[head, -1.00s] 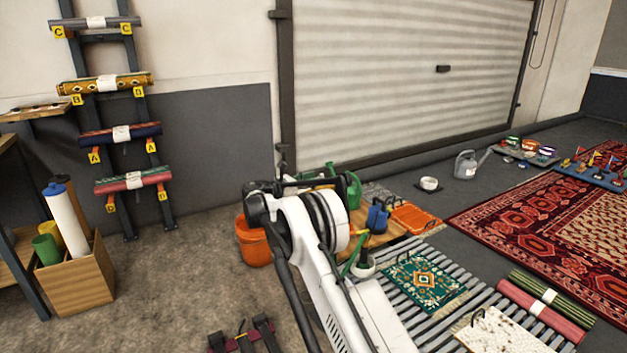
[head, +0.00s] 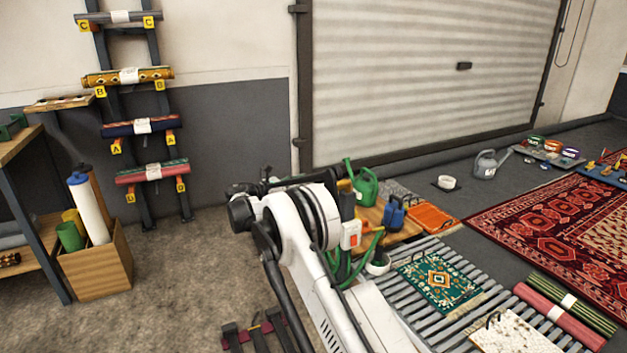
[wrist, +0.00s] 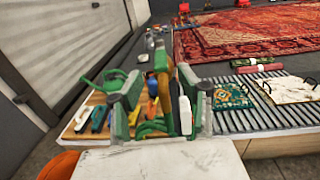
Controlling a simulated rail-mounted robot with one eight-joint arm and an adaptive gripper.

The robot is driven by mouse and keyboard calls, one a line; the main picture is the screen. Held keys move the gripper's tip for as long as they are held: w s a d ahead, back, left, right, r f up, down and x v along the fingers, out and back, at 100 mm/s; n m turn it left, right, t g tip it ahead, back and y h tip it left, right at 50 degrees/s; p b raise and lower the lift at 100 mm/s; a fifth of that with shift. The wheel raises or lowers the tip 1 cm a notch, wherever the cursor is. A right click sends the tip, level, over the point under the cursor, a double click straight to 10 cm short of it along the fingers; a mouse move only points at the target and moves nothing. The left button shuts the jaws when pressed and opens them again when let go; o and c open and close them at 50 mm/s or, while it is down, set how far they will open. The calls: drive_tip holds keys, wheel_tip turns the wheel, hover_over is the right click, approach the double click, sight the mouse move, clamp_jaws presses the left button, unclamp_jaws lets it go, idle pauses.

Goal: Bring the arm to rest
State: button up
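My arm, white with black joints, rises from the bottom middle of the head view and bends at a raised joint. My gripper (wrist: 162,100) shows in the wrist view, its two grey-green fingers standing well apart. It looks open; I see nothing clamped between the pads. A brown curved piece and green hose show in the gap, and I cannot tell their exact distance. In the head view I cannot make out the fingers clearly; the arm hides much of that area.
A wooden board with a green watering can (head: 365,187), a blue can (head: 392,213) and an orange tray (head: 432,217) lies beyond the arm. A slatted rack holds a green rug sample (head: 438,280). An orange bucket (wrist: 60,165) is close at lower left. Concrete floor (head: 185,270) is clear left.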

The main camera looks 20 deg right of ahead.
drive_tip(key=shift+s+a, duration=0.1)
drive_tip(key=shift+a, duration=0.3)
